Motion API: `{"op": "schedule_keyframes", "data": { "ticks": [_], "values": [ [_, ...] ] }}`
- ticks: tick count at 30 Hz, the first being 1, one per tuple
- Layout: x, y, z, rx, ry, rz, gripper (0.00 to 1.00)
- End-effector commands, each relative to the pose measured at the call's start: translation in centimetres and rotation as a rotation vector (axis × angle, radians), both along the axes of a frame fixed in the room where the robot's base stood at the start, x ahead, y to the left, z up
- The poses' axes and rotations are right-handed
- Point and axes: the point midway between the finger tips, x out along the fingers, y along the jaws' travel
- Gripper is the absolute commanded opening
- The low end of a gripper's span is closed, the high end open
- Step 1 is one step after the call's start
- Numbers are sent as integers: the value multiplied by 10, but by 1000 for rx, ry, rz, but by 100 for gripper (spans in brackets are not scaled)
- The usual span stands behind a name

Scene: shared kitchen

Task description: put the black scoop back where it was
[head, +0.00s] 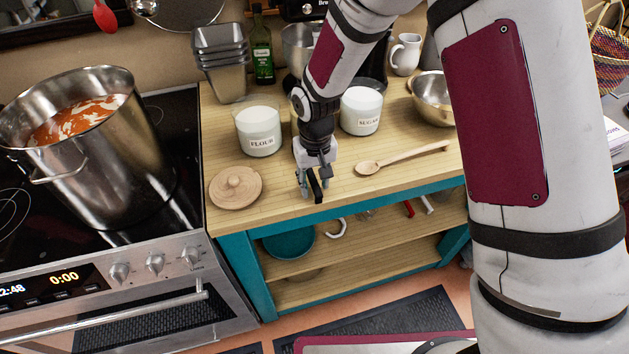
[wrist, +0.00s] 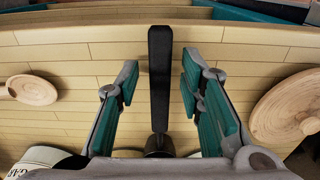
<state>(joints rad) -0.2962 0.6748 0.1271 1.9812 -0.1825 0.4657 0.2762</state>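The black scoop's handle (wrist: 160,75) runs upright through the middle of the wrist view, with its darker round end (wrist: 158,145) partly hidden at the bottom. In the head view the black handle (head: 315,186) shows at my gripper (head: 311,190), low over the counter's front edge. My gripper (wrist: 158,90) is open, with a finger on each side of the handle and visible gaps. Whether the scoop touches the counter is unclear. The flour jar (head: 258,132) stands to the left, the sugar jar (head: 361,111) to the right, both with white contents.
A round wooden lid (head: 236,187) lies left of my gripper and a wooden spoon (head: 400,158) lies to the right. A metal bowl (head: 433,98) stands at the back right. The stove with a large pot (head: 120,150) adjoins the counter (head: 280,203) on the left.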

Motion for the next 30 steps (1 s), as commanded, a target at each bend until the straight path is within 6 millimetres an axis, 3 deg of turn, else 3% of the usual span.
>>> {"op": "schedule_keyframes", "data": {
  "ticks": [5, 19, 24, 30],
  "values": [
    [1, 0, 19, 1, -5, -1, 35],
    [-2, -1, 105, 1, -4, -1, 35],
    [-3, -1, 119, 1, -3, 0, 35],
    [-4, -1, 122, 0, 0, 0, 35]
  ]
}}
